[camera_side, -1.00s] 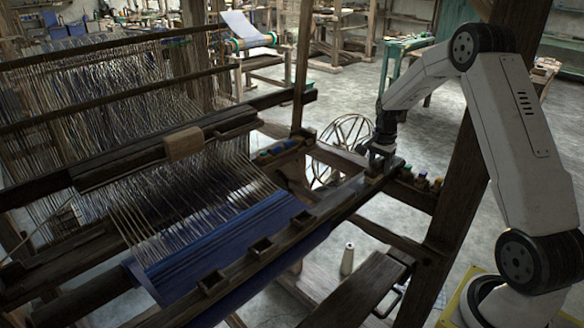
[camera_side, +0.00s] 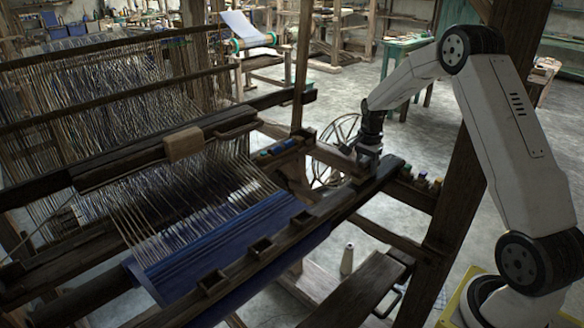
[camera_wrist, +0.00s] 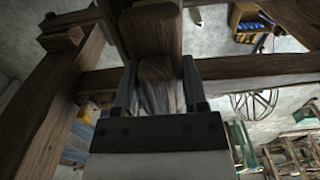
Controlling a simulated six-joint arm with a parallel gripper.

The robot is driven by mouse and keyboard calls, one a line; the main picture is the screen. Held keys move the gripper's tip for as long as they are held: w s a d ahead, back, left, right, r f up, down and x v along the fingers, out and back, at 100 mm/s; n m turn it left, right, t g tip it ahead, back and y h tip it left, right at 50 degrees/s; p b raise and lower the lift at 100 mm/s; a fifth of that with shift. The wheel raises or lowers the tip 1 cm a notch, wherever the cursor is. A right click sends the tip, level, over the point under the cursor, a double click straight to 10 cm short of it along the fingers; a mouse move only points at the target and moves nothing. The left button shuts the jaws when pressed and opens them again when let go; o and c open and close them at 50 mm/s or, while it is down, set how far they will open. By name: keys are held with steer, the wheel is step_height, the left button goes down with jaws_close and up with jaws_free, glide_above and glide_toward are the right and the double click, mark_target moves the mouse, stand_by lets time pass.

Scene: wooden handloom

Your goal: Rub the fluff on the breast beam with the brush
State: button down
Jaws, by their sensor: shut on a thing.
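My gripper (camera_side: 367,165) is low over the right end of the dark wooden breast beam (camera_side: 327,207) in the side view. In the wrist view, my gripper (camera_wrist: 160,88) is shut on a brown, wood-like piece, the brush (camera_wrist: 158,72), between its two fingers. The beam (camera_wrist: 150,25) lies just beyond it there. The brush is too small and hidden to make out in the side view, and I cannot tell whether it touches the beam. I cannot make out the fluff in either view.
Blue cloth (camera_side: 225,240) and pale warp threads lie left of the beam. Small square wooden holders (camera_side: 261,247) stand along the beam. Coloured spools (camera_side: 421,181) sit right of my gripper. A wooden post (camera_side: 455,190) rises close to my arm. A thread cone (camera_side: 347,258) stands below.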

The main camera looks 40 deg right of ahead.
steer(key=s, duration=0.3)
steer(key=shift+s, duration=0.15)
steer(key=shift+a, duration=0.85)
steer(key=shift+w+d, duration=0.1)
steer(key=shift+w, duration=1.85)
steer(key=shift+w+r, duration=0.15)
steer(key=shift+w, duration=0.05)
steer(key=shift+r, duration=4.05)
